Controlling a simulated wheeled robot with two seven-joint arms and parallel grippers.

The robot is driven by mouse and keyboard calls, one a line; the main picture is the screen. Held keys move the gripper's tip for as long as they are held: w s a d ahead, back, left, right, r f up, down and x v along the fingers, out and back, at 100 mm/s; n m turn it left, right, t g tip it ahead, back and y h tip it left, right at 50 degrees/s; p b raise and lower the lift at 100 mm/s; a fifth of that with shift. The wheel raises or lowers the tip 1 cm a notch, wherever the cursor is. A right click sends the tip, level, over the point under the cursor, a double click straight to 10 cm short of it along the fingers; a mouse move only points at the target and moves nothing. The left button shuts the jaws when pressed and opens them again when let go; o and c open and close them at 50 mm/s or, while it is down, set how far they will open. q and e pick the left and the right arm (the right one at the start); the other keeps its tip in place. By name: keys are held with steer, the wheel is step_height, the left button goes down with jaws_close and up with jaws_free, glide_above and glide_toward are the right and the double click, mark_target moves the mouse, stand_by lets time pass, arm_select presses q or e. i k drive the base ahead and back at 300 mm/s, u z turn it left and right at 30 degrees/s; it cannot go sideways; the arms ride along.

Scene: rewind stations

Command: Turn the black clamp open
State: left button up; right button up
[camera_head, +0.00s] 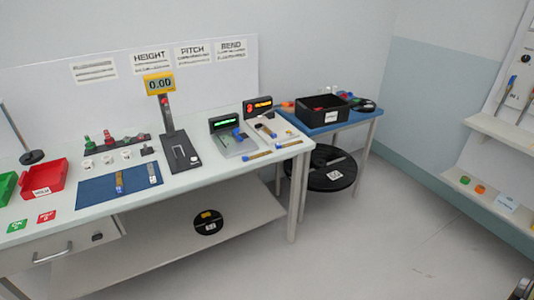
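I cannot surely pick out the black clamp at this size. Small dark parts show on the two display stations, one with a green readout (224,123) and one with a red readout (259,106), at the right end of the white bench. A black upright gauge (169,117) with a yellow 0.00 display (160,84) stands left of them. A small black piece (146,150) sits near the back of the blue mat. Neither of my grippers can be made out in the head view.
The white bench (70,215) carries a red bin (45,178) and a blue mat (100,195). A blue table (350,122) with a black crate (322,110) adjoins it on the right. Black discs lie below. The floor (380,230) in front is clear.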

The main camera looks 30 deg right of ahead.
mark_target(259, 126)
steer(key=k, duration=0.3)
steer(key=z, duration=1.45)
steer(key=i, duration=1.3)
steer(key=u, duration=0.95)
